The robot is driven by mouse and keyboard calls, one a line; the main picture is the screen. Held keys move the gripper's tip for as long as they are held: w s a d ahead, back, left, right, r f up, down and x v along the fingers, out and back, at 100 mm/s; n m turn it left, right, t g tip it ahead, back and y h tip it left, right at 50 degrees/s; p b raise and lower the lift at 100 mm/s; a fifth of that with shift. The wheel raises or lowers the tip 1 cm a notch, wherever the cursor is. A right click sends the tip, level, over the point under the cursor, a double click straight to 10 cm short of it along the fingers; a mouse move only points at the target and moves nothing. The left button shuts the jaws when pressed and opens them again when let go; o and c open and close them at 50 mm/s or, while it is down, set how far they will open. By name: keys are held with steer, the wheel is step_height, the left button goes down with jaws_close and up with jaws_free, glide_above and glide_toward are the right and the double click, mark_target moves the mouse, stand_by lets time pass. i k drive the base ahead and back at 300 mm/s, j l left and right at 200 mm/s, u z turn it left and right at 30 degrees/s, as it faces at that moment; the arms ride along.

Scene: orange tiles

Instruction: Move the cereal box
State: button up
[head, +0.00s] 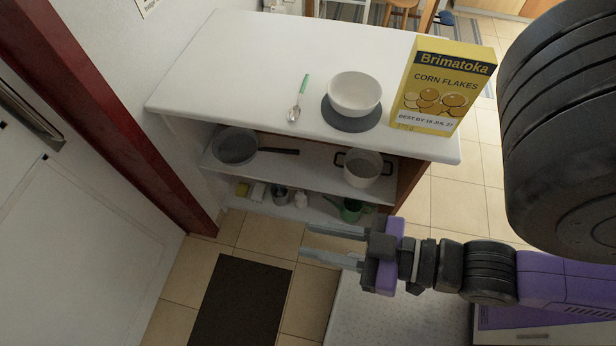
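The cereal box (441,87) is yellow and reads "Brimatoka Corn Flakes". It stands upright at the right end of the white counter top (240,65), close to the front edge, in the head view. My gripper (305,240) is below and in front of the counter, lower than the box and to its left. Its two pale fingers point left and are spread apart with nothing between them. The far side of the box is hidden.
A white bowl (355,92) on a dark round mat (350,118) stands just left of the box. A green-handled spoon (298,100) lies further left. Shelves below hold a pan (236,146), a pot (362,169) and a green watering can (350,209). A dark floor mat (240,303) lies at lower left.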

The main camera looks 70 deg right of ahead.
mark_target(441, 79)
steer(key=j+z, duration=0.1)
steer(key=z, duration=0.35)
steer(key=k+z, duration=0.1)
steer(key=z, duration=0.35)
steer(key=j+z, duration=0.1)
steer(key=z, duration=0.35)
steer(key=k+z, duration=0.15)
steer(key=z, duration=0.35)
